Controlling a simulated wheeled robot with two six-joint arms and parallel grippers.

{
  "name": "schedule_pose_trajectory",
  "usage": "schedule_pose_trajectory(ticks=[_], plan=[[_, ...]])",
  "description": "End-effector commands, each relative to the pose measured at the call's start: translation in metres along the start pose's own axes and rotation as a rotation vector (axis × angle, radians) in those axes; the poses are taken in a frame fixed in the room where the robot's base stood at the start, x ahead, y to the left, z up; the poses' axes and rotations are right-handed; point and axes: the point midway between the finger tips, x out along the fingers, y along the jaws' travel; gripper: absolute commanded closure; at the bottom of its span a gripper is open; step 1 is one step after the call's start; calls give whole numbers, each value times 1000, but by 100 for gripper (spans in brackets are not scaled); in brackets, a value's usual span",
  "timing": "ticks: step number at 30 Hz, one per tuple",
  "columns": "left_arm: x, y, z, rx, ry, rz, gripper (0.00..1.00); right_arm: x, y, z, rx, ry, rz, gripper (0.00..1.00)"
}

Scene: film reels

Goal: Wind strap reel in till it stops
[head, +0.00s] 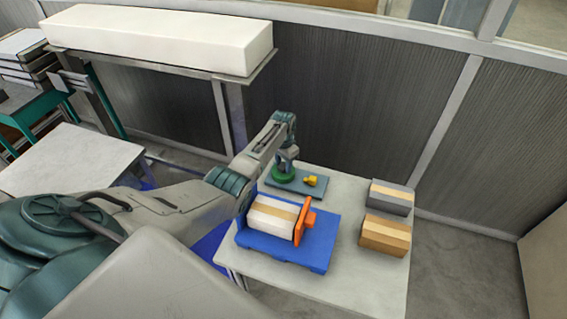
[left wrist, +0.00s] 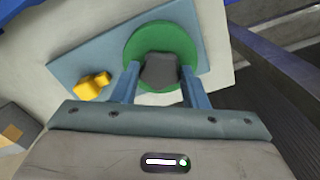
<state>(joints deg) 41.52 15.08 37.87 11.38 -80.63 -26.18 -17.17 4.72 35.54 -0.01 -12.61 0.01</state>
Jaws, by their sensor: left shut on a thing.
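A round green reel (head: 283,174) lies on a blue-grey plate (head: 315,192) at the back left of the table. In the left wrist view the green reel (left wrist: 143,40) has a dark grey knob (left wrist: 160,74) over its middle. My left gripper (head: 287,157) points down over the reel. Its two blue fingers (left wrist: 161,80) are closed on the knob, one on each side. A yellow piece (head: 310,180) sits on the plate beside the reel, apart from the gripper; it also shows in the left wrist view (left wrist: 92,86). My right gripper does not show.
A blue tray (head: 325,232) holds a white load with a tan band (head: 272,217) and an orange upright piece (head: 304,222). Two banded boxes, one grey (head: 392,196) and one brown (head: 384,234), stand at the right. A ribbed wall (head: 340,120) rises behind the table.

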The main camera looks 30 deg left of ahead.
Motion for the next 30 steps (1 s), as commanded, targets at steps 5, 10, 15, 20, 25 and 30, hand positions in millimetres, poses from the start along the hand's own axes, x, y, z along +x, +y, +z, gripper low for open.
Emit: schedule_pose_trajectory(ticks=[5,10,15,20,25,30], plan=[[-2,-1,-2,63,5,-2,83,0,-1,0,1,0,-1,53],[-2,-1,-2,92,5,-2,83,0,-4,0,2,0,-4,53],[-2,-1,-2,99,5,-3,83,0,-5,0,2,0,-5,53],[-2,-1,-2,99,6,-3,83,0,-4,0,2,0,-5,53],[-2,-1,-2,98,6,-3,47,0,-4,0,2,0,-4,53],[-1,-1,-1,98,3,-2,38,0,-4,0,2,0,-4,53]])
